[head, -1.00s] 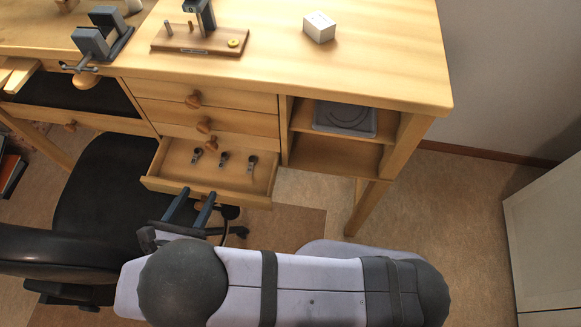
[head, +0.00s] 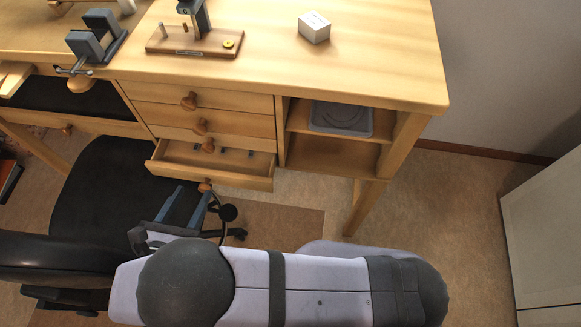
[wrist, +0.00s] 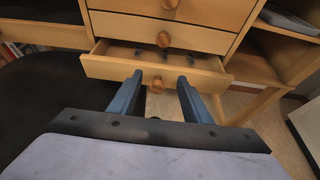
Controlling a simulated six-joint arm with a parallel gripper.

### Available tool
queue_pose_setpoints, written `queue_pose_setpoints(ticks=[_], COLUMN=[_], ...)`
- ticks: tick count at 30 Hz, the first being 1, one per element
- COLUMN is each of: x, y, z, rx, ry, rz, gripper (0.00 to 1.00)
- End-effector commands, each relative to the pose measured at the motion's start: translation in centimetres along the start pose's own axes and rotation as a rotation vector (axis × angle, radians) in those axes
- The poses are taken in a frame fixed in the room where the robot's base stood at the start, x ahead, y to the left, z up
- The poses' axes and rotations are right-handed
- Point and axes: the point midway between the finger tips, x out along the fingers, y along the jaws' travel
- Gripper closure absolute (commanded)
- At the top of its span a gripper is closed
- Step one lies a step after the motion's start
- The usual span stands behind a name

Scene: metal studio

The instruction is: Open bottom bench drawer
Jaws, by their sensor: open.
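The bottom bench drawer (head: 240,181) stands partly open below two shut drawers. Small dark tools (head: 208,147) show near its back. My gripper (head: 192,190) is open in front of the drawer.
A black chair (head: 105,190) stands to the left, close beside my gripper. The bench top (head: 375,50) holds a vise (head: 97,38), a wooden stand (head: 195,42) and a white box (head: 314,27). Open shelves (head: 330,155) are right of the drawers.

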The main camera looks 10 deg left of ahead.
Motion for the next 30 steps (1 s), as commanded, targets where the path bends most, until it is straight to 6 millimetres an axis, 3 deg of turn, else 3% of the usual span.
queue_pose_setpoints(ticks=[5, 12, 21, 30], x=[-1.3, -1.0, -1.1, -1.0], y=[0.0, -2.7, -7.4, -12.7], z=[3.2, -0.2, -2.7, -1.9], rx=[0.003, 0.04, 0.053, 0.143], ry=[0.001, 0.102, 0.188, 0.278], rz=[0.002, -0.073, -0.19, -0.35], gripper=[0.56, 0.56, 0.56, 0.56])
